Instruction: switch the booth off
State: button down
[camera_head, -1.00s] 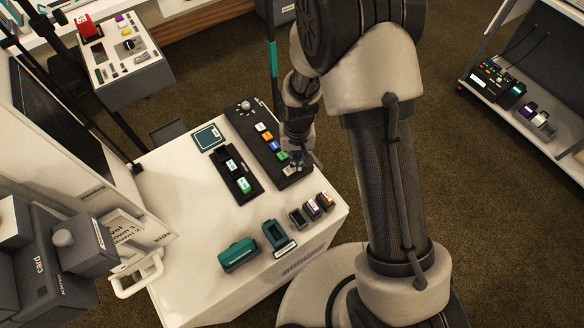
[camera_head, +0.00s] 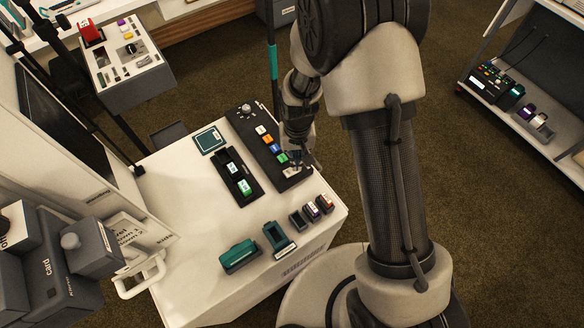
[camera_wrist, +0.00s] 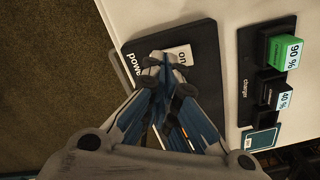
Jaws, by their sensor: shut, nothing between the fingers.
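A long black control panel (camera_head: 262,140) lies on the white booth counter, with a knob at its far end and a row of coloured buttons. At its near end is a pale power plate (camera_head: 291,171). My gripper (camera_head: 303,162) is over this near end. In the wrist view its fingertips (camera_wrist: 165,66) are together and empty, right at the plate's edge. They hide part of the plate and any switch there. I cannot tell whether they touch it.
A teal stapler-like object (camera_head: 240,256), a teal holder (camera_head: 278,237) and small blocks (camera_head: 312,211) stand nearer. A grey card machine (camera_head: 90,250) is at left.

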jog(key=shift+r+p, duration=1.45)
jog(key=shift+r, duration=0.8)
jog(key=s+d+r+t, duration=0.1)
jog(key=s+d+r, duration=0.15)
jog(key=r, duration=0.75)
jog(key=s+d+r+t, duration=0.1)
jog(key=d+r, duration=0.3)
jog(key=r, duration=0.6)
jog(key=s+d+r+t, duration=0.1)
jog(key=s+d+r, duration=0.2)
jog(key=s+r, duration=0.2)
jog(key=s+d+r+t, duration=0.1)
jog(key=s+d+r, duration=0.2)
jog(key=s, duration=0.8)
notch_tip(320, 180, up, 3)
jog(key=shift+f+m+t, duration=0.15)
jog(key=shift+m+t, duration=0.15)
jog(key=shift+m, duration=0.1)
